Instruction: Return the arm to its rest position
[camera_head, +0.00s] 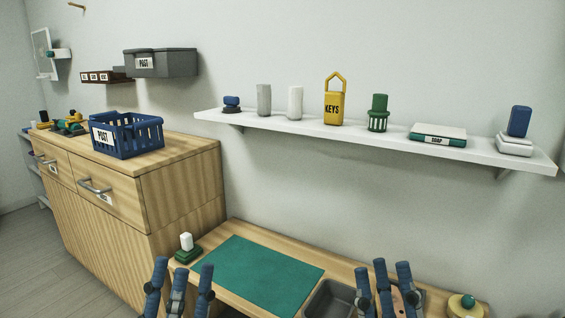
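My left gripper (180,270) shows at the bottom edge, left of centre, its blue fingers pointing up and spread apart with nothing between them. It appears in front of the near edge of the low wooden counter (333,262). The rest of both arms is outside the picture.
A green mat (258,272) lies on the counter beside a white block on a green base (187,245). A white shelf (375,136) with several items runs along the wall above. A taller wooden cabinet (180,190) with a blue basket (127,137) stands at left.

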